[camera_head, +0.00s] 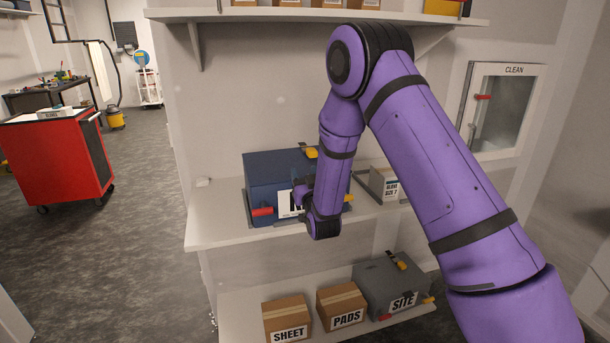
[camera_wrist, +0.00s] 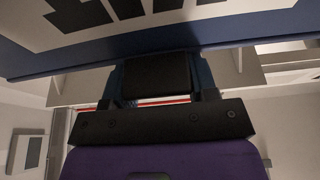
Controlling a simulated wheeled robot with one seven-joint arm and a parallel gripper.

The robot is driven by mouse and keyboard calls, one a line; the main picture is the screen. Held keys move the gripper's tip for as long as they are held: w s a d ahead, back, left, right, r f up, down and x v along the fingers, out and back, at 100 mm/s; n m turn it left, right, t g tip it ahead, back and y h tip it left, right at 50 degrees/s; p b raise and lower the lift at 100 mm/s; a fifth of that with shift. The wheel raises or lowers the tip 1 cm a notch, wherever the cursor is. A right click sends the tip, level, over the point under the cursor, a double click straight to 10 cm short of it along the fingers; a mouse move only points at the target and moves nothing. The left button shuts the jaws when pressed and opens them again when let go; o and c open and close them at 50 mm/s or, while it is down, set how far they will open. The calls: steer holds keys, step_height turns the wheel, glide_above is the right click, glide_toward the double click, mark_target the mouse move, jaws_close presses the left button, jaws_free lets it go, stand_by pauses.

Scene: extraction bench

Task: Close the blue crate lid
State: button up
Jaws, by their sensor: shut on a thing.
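The blue crate (camera_head: 266,172) stands on the middle shelf. Its top looks down and flat in the head view, but my arm hides the right part, so I cannot tell whether the lid is fully seated. A yellow-and-black catch (camera_head: 308,151) sits on top, and a red clasp (camera_head: 262,211) is at the lower left of the front. My gripper (camera_head: 301,199) is at the crate's front, beside the white label. In the wrist view, the blue panel (camera_wrist: 160,37) with its label fills the top, and my gripper (camera_wrist: 157,75) is shut at its edge, apparently on the lid.
A small grey bin (camera_head: 384,184) stands right of the crate. The lower shelf holds two cardboard boxes (camera_head: 287,314) (camera_head: 340,300) and a grey SITE crate (camera_head: 385,285). An upper shelf (camera_head: 270,14) overhangs the crate. A red cabinet (camera_head: 55,160) stands left; floor between is clear.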

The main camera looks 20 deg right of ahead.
steer(key=shift+s+f, duration=0.2)
steer(key=shift+f, duration=0.45)
steer(key=o, duration=1.3)
steer(key=shift+s, duration=0.1)
steer(key=v, duration=1)
steer(key=shift+s+r, duration=0.2)
steer(key=shift+r, duration=0.3)
